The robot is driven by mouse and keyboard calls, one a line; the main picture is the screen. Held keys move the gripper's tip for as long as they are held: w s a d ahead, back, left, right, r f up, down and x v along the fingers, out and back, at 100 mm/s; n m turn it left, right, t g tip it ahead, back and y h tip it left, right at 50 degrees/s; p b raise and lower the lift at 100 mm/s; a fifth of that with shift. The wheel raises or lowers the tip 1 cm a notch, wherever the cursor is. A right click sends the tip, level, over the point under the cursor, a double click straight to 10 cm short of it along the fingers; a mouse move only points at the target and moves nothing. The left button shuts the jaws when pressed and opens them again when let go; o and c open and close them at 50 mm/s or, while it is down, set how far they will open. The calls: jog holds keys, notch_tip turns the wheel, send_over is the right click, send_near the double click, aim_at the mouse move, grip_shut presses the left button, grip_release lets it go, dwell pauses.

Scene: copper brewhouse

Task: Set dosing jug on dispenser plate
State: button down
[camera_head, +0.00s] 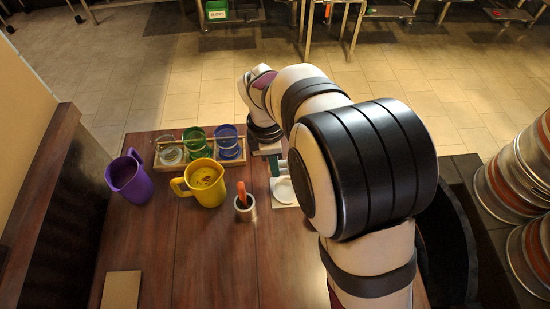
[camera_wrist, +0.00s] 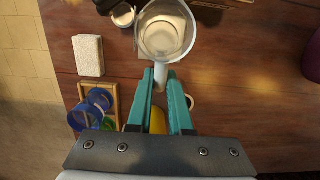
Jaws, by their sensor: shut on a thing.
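The dosing jug (camera_wrist: 141,37) is a clear, round vessel with a pale handle (camera_wrist: 161,76), at the top middle of the wrist view. My gripper (camera_wrist: 160,79) has teal fingers shut on that handle. The pale, squarish dispenser plate (camera_wrist: 178,13) shows behind and through the jug. In the head view my gripper (camera_head: 279,166) is beside the white plate (camera_head: 284,196), and my arm covers its right side. The jug is hard to make out there. I cannot tell whether its base touches the plate or is above it.
A wooden rack (camera_head: 199,166) holds clear, green and blue glasses. A yellow jug (camera_head: 206,184), a purple jug (camera_head: 130,177) and a small cup with an orange handle (camera_head: 245,209) stand left of the plate. The front left table is mostly clear.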

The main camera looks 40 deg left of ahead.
notch_tip(320, 180, down, 9)
jog(key=shift+r, duration=0.2)
dwell(0.7)
jog(key=c, duration=0.8)
grip_release()
jog(key=shift+o, duration=0.2)
notch_tip(320, 180, up, 16)
jog(key=s+a, duration=0.1)
jog(key=shift+f, duration=0.15)
